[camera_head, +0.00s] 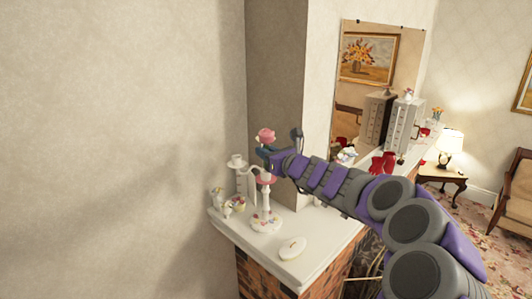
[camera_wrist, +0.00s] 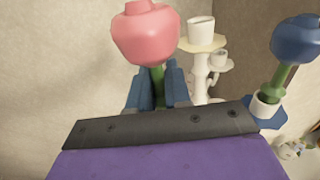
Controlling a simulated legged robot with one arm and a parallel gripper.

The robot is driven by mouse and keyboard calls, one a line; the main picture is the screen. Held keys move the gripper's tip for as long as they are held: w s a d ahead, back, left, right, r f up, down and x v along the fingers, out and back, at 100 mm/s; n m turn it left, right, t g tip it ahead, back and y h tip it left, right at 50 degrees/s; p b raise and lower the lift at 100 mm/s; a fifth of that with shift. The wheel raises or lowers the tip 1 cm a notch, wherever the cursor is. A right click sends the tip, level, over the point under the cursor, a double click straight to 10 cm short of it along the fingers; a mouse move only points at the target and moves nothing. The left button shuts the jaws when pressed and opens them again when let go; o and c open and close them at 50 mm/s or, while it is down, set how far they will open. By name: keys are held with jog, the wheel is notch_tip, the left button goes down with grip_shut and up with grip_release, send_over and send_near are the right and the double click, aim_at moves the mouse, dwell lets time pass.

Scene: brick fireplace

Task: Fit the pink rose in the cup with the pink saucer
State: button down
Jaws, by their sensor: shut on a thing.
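My gripper (camera_head: 268,151) is shut on the green stem of the pink rose (camera_head: 266,135). The rose is held upright, its bloom above the jaws. In the wrist view the pink rose (camera_wrist: 145,33) stands above the fingers (camera_wrist: 155,92). In the head view the pink saucer (camera_head: 266,180), with a small white cup (camera_head: 265,175), sits on the white candelabra (camera_head: 265,205) just below my gripper. A gap shows between gripper and cup. The stem's lower end is hidden, and the pink saucer is not seen in the wrist view.
A blue rose (camera_wrist: 297,40) stands in a white cup with a blue saucer, right of my gripper. Another white cup (camera_wrist: 201,30) is behind. Small figurines (camera_head: 224,203) and a white oval dish (camera_head: 291,248) are on the mantel (camera_head: 258,250). A wall corner is close behind.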

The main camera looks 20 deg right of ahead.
jog(key=shift+a, duration=0.1)
jog(key=shift+f+b, duration=1.1)
jog(key=shift+f, duration=0.55)
jog(key=c, duration=1)
grip_release()
jog(key=b+v, duration=0.1)
jog(key=v, duration=1.6)
jog(key=shift+s, duration=0.15)
